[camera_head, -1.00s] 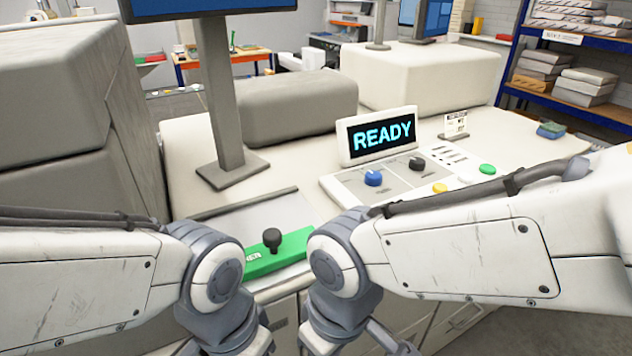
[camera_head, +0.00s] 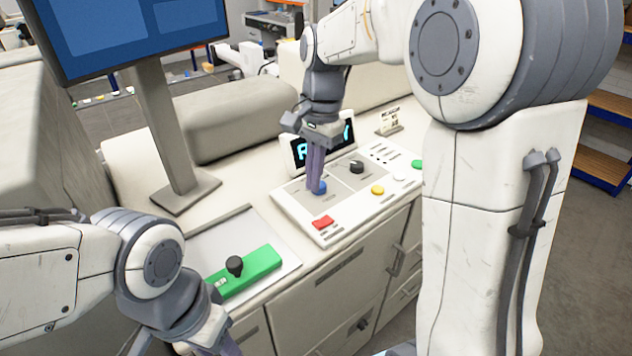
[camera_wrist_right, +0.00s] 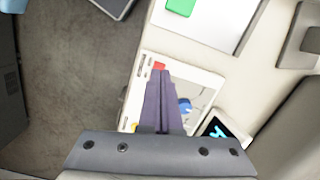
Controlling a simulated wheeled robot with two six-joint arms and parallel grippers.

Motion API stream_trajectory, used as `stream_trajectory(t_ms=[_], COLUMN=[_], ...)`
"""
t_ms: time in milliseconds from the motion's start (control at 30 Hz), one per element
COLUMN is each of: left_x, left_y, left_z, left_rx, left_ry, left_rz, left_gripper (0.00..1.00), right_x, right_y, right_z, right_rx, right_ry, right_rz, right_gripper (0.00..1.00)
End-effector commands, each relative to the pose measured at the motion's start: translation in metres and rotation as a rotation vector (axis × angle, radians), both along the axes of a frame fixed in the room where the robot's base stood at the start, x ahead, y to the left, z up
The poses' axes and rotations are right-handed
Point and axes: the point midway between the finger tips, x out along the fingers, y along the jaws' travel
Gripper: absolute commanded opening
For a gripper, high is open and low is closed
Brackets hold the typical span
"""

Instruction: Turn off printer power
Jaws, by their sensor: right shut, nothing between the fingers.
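The printer's control panel (camera_head: 300,215) has a blue knob (camera_head: 321,187), a black knob (camera_head: 356,167), and red (camera_head: 323,222), yellow (camera_head: 377,190), white and green (camera_head: 417,164) buttons. My right gripper (camera_head: 314,190) is shut and empty. It points down at the blue knob and partly covers it; I cannot tell if they touch. In the right wrist view the blue knob (camera_wrist_right: 184,104) shows beside the fingers (camera_wrist_right: 165,75), and the red button (camera_wrist_right: 159,66) is near their tips. The lit display (camera_head: 299,153) is partly hidden behind the right gripper. My left gripper (camera_head: 218,343) is cut off at the bottom edge.
A green bar with a black knob (camera_head: 235,265) lies on the printer left of the panel. A monitor on a stand (camera_head: 170,130) rises behind it. A small sign (camera_head: 389,120) stands behind the panel. Cabinet doors (camera_head: 340,290) are below.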

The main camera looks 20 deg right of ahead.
Motion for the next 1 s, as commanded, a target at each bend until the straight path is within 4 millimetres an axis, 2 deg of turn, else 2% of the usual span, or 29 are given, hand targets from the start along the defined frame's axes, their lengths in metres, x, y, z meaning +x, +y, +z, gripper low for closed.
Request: stream_trajectory(t_ms=[33,167,567,767,1000], left_x=[0.000,0.000,0.000,0.000,0.000], left_y=[0.000,0.000,0.000,0.000,0.000], left_z=[0.013,0.017,0.016,0.021,0.032], left_rx=[0.001,0.001,0.001,0.001,0.001], left_ry=[0.001,0.001,0.001,0.001,0.001], left_rz=[0.000,0.001,0.000,0.000,-0.001], left_gripper=[0.50,0.50,0.50,0.50,0.50], right_x=[0.010,0.021,0.021,0.020,0.017], right_y=[-0.017,-0.038,-0.040,-0.037,-0.031], right_z=[0.015,0.023,0.021,-0.003,-0.053], right_rx=[0.000,0.000,-0.001,-0.001,-0.002], right_ry=[0.011,0.028,0.028,0.033,0.035], right_rz=[-0.094,-0.227,-0.243,-0.241,-0.239], right_gripper=[0.00,0.00,0.00,0.00,0.00])
